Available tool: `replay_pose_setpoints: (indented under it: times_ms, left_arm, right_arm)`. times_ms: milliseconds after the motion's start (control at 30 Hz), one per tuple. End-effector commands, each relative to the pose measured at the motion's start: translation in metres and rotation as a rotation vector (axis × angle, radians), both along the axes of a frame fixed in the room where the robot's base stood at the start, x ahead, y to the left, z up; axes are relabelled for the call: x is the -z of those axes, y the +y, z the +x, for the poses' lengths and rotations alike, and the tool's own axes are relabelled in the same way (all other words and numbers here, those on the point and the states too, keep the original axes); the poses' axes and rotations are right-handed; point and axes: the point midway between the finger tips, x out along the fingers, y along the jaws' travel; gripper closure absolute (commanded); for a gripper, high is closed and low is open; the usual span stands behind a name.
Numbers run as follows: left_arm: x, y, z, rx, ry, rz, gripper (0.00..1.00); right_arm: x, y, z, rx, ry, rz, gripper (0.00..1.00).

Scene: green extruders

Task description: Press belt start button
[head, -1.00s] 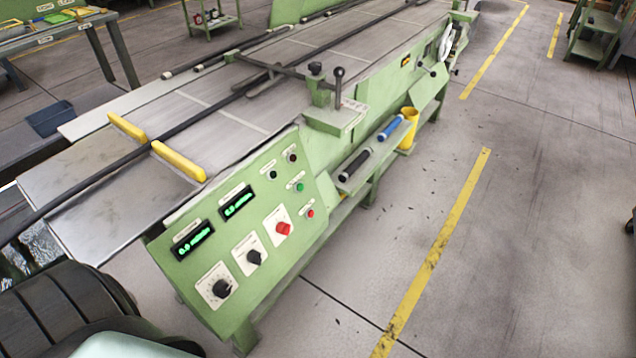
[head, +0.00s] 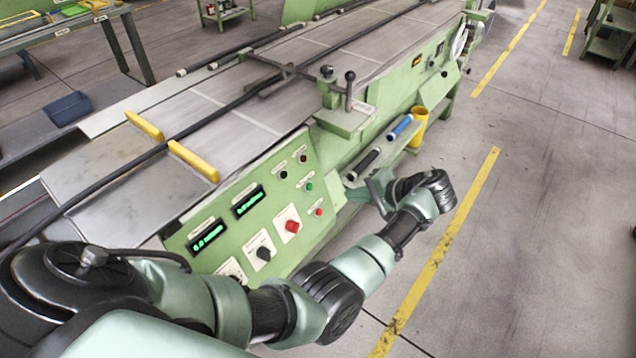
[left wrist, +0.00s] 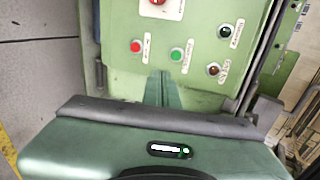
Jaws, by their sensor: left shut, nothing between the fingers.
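The green control panel (head: 272,205) is on the near end of the belt machine. Its small green button (head: 309,187) has a label too small to read; the green button also shows in the left wrist view (left wrist: 177,54). A small red button (head: 319,212) sits near it, also in the left wrist view (left wrist: 136,46). My left gripper (head: 348,184) is shut and empty, pointing at the panel from the right. In the left wrist view its fingertips (left wrist: 162,74) appear just below and between the green and red buttons. I cannot tell whether they touch the panel. My right gripper is out of view.
A larger red knob (head: 292,226), a black dial (head: 264,253) and two displays share the panel. A lever (head: 349,90) stands on the machine's side. Dark and blue rolls and a yellow cup (head: 419,125) sit on the side shelf. Floor to the right is clear.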

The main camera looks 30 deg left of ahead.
Motion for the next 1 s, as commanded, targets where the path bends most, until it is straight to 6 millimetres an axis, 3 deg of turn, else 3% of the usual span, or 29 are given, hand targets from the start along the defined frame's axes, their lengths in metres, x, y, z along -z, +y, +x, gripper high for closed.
replay_pose_setpoints:
  times_ms: [33,133,467,667,1000]
  left_arm:
    - [-0.015,0.0,0.001,-0.022,-0.01,0.012,1.0]
    - [-0.027,0.0,0.001,-0.043,-0.017,0.026,1.0]
    - [-0.026,0.002,0.001,-0.045,-0.016,0.026,1.0]
    - [-0.01,0.018,0.001,-0.047,-0.015,0.026,1.0]
    - [0.036,0.076,0.006,-0.046,-0.016,0.027,1.0]
  right_arm:
    - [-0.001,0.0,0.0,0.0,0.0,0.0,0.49]
    - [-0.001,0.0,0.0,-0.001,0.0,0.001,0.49]
    - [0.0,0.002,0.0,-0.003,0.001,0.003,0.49]
    - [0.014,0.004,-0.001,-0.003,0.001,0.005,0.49]
    - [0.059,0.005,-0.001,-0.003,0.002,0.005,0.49]
